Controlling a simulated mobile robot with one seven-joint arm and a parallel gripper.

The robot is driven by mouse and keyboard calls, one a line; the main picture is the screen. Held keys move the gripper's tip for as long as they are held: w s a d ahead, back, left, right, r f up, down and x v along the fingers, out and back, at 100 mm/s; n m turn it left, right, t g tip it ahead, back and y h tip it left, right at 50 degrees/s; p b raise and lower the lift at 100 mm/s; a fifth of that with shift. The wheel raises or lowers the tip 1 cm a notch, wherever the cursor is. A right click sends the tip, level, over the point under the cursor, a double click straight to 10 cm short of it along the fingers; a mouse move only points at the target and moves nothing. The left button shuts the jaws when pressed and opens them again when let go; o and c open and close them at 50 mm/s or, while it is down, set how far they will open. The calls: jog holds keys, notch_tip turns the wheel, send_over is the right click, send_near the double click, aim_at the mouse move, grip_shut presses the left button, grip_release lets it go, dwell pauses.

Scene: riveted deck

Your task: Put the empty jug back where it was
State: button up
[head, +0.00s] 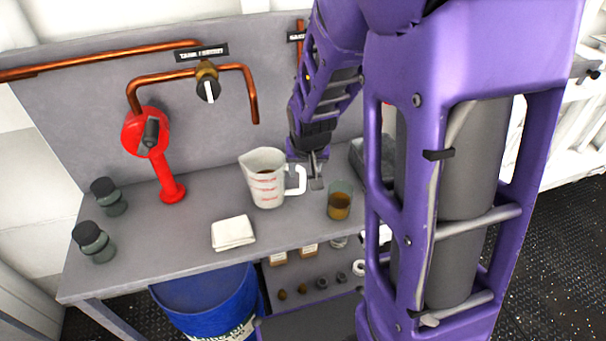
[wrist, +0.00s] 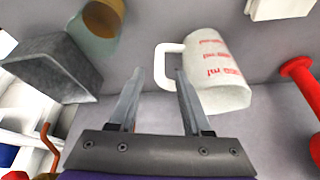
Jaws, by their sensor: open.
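The white measuring jug (head: 267,182) with red markings stands upright on the grey bench, its handle toward my gripper. It also shows in the wrist view (wrist: 215,75), with its handle (wrist: 163,66) by my fingertips. My gripper (head: 316,172) is open beside the handle. In the wrist view, the outer bar of the handle lines up with the gap between my fingers (wrist: 158,80); I cannot tell how deep it sits between them.
A glass of amber liquid (head: 339,204) stands right of the jug, and a grey tray (wrist: 50,68) is close by. A folded white cloth (head: 233,233), a red post (head: 167,180) and two dark-capped jars (head: 94,242) are to the left. Copper pipe (head: 252,95) hangs behind.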

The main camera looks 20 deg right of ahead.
jog(key=v, duration=0.6)
jog(key=shift+p, duration=0.35)
